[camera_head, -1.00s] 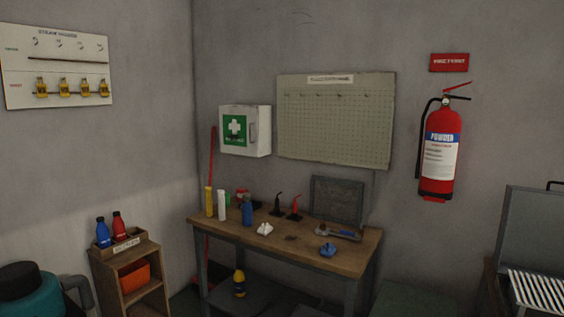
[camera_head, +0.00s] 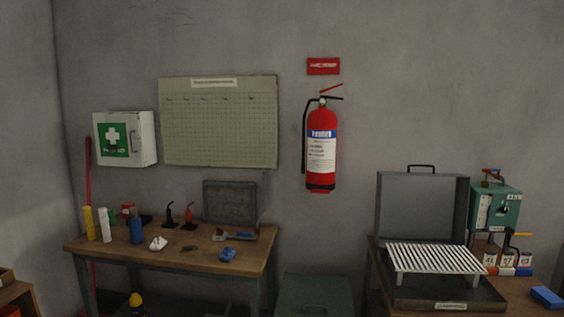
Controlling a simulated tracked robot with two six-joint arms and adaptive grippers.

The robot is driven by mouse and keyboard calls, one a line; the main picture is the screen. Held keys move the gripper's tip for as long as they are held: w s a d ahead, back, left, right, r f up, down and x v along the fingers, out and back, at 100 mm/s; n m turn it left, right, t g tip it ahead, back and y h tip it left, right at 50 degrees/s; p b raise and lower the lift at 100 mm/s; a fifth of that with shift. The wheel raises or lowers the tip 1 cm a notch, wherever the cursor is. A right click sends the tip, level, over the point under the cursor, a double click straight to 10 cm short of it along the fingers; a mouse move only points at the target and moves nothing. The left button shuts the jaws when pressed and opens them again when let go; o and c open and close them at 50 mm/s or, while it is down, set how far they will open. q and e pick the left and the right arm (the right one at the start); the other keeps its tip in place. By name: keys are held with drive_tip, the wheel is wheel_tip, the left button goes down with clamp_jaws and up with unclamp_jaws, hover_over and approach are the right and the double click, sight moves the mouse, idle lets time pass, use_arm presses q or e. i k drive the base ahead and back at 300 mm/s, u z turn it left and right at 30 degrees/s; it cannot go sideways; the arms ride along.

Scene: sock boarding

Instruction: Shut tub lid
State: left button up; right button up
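A grey metal tub (camera_head: 440,297) sits on the bench at the right, and its hinged lid (camera_head: 422,208) stands upright at the back, open, with a dark handle on its top edge. A white slatted rack (camera_head: 435,259) is over the tub's opening and hides much of its inside. Neither of my grippers is in view.
A wooden table (camera_head: 130,250) with bottles and small tools stands at the left. A greenish box (camera_head: 315,295) is low between the two benches. A teal control box (camera_head: 497,207) and a blue block (camera_head: 546,297) are right of the tub. A red extinguisher (camera_head: 321,150) hangs on the wall.

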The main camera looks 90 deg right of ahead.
sight(463, 182)
drive_tip(key=u, duration=1.35)
drive_tip(key=i, duration=0.1)
drive_tip(key=z, duration=2.95)
drive_tip(key=i, duration=0.35)
drive_tip(key=z, duration=2.15)
drive_tip(key=k, duration=0.3)
drive_tip(key=z, duration=0.65)
drive_tip(key=i, duration=1.4)
drive_tip(key=u, duration=0.55)
